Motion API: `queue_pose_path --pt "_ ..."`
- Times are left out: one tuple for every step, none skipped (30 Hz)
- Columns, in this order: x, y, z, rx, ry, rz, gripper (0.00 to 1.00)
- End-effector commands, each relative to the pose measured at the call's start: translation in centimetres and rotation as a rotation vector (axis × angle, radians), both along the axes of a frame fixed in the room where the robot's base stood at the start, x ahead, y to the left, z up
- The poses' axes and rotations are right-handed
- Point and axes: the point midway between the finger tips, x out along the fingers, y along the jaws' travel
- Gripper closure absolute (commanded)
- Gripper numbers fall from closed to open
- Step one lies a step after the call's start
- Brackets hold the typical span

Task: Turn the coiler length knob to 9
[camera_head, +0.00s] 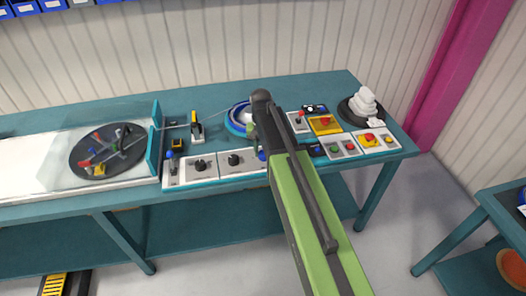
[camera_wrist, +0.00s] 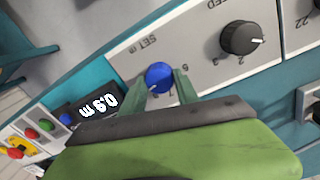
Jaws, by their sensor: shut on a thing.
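The blue knob (camera_wrist: 158,77) sits on a pale panel beside the printed words "SET m", with small digits around it. A white pointer mark shows on its lower left in the wrist view. My gripper (camera_wrist: 160,83) has its two green fingers on either side of the knob, shut on it. A dark display (camera_wrist: 97,105) beside the knob shows lit figures that look turned over; I cannot tell surely whether they read 0.9 or 6.0 m.
Red and green buttons (camera_wrist: 38,129) lie past the display. The teal bench (camera_head: 215,95) also bears a clear-covered turntable (camera_head: 108,150), a blue reel (camera_head: 236,120) and a white stacked piece (camera_head: 365,102).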

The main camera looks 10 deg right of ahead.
Motion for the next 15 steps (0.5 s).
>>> queue_pose_path --pt "-0.11 0.01 -0.03 0.001 0.003 -0.005 1.00" --pt "-0.11 0.01 -0.03 0.001 0.004 -0.006 1.00" --pt "-0.11 0.01 -0.03 0.001 0.004 -0.008 1.00" --pt "-0.11 0.01 -0.03 0.001 0.004 -0.009 1.00" --pt "-0.11 0.00 -0.03 0.001 0.004 -0.009 1.00" --pt "-0.11 0.00 -0.03 0.000 0.004 -0.010 1.00" --pt "-0.11 0.00 -0.03 0.000 0.004 -0.010 1.00" --pt "-0.12 -0.01 -0.03 0.000 0.004 -0.010 1.00" --pt "-0.12 -0.01 -0.03 0.000 0.004 -0.010 1.00" --pt "-0.12 -0.01 -0.03 0.000 0.004 -0.010 1.00" --pt "-0.12 -0.01 -0.03 0.000 0.004 -0.010 1.00" --pt "-0.11 -0.01 -0.03 0.000 0.003 -0.009 1.00" --pt "-0.11 -0.01 -0.03 0.000 0.003 -0.009 1.00" --pt "-0.11 -0.01 -0.03 0.000 0.003 -0.009 0.59" --pt "-0.09 -0.02 -0.03 0.000 0.003 -0.009 0.54"
